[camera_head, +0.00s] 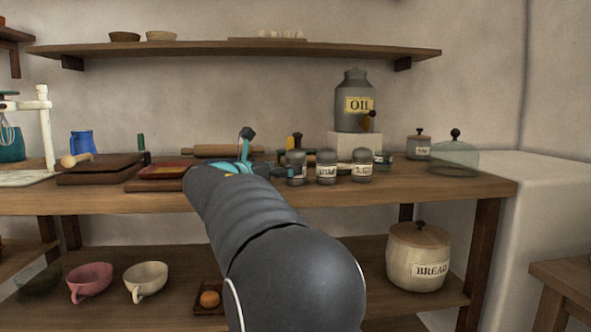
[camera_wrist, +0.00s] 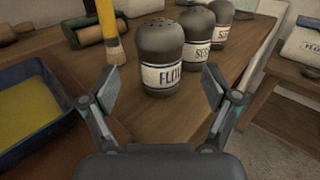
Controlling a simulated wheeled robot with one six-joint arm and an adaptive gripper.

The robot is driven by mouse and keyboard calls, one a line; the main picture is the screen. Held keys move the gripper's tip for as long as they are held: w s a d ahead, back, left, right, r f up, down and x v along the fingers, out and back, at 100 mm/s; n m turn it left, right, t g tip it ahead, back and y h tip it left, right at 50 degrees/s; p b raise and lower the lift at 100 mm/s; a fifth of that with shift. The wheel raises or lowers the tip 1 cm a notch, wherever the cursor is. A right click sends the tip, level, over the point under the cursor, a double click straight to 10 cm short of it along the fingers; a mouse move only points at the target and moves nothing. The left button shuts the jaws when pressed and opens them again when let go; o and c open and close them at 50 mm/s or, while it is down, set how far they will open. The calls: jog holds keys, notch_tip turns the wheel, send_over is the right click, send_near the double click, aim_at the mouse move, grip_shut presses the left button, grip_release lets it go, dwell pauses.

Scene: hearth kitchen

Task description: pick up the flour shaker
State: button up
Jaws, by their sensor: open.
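The flour shaker (camera_wrist: 161,58) is a grey cylinder with a domed, holed top and a white label reading "FLO…". It stands upright on the wooden counter (camera_head: 420,187). In the head view it appears to be the leftmost shaker (camera_head: 296,166) of a row, just right of my arm. My gripper (camera_wrist: 162,86) is open and empty in the wrist view. The shaker stands just ahead of the jaws, roughly centred between the two fingertips. I cannot tell how much of it, if any, is between them. My arm partly hides the gripper in the head view.
Two similar shakers (camera_wrist: 198,36) (camera_wrist: 221,22) stand behind and right. An oil can (camera_head: 354,100) on a pale block stands at the back. The counter edge runs close on the right.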

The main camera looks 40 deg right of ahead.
jog(key=d, duration=0.2)
jog(key=w+d, duration=0.1)
jog(key=d, duration=0.2)
jog(key=shift+d, duration=0.2)
jog(key=c, duration=1.4)
